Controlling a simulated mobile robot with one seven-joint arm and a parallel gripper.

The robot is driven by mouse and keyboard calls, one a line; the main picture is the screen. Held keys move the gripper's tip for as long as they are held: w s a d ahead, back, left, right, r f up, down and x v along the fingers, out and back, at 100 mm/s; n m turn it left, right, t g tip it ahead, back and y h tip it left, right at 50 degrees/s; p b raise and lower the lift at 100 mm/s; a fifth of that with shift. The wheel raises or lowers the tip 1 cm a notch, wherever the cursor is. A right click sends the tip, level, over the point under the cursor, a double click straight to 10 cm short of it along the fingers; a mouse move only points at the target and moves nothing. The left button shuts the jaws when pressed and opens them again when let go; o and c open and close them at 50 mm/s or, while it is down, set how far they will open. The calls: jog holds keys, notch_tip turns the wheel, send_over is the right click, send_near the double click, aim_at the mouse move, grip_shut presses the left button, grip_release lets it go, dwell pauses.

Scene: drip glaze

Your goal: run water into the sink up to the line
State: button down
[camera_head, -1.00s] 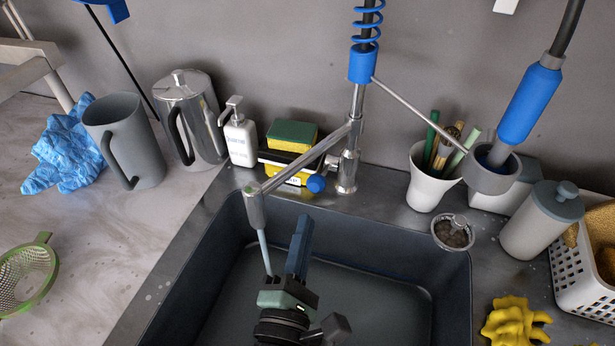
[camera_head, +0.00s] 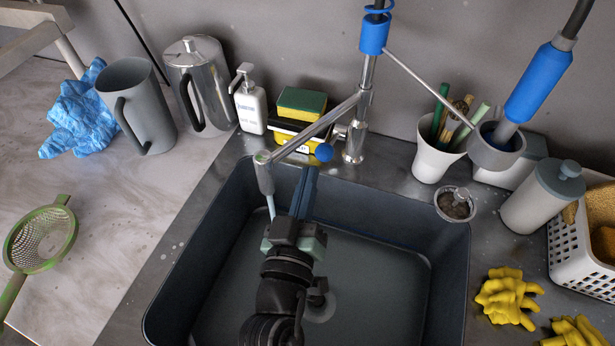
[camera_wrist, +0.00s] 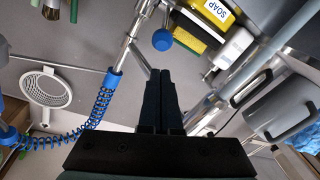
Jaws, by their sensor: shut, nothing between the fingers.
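The dark sink (camera_head: 400,215) is set in the counter, with a smooth grey-blue surface (camera_head: 365,275) low inside it that looks like shallow water. I cannot make out a fill line. The metal spout (camera_head: 264,176) points down over the sink's left part, and a thin pale stream (camera_head: 271,207) comes from it. A round blue knob (camera_head: 323,152) sits at the tap's base, and it also shows in the wrist view (camera_wrist: 162,40). My gripper (camera_head: 308,172) is shut and empty, its blue-looking fingers just below the knob in the picture. In the wrist view a small gap seems to show between fingertips and knob.
Soap bottle (camera_head: 251,105), sponge (camera_head: 301,102) and spray-hose holder (camera_head: 495,148) stand behind the sink. A strainer cup (camera_head: 455,204), yellow gloves (camera_head: 508,296) and white basket (camera_head: 590,240) are at the right. A grey pitcher (camera_head: 140,105) and sieve (camera_head: 40,240) are on the left counter.

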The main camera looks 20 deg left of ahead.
jog(key=w+a+p, duration=0.1)
jog(key=w, duration=0.6)
jog(key=shift+w, duration=0.1)
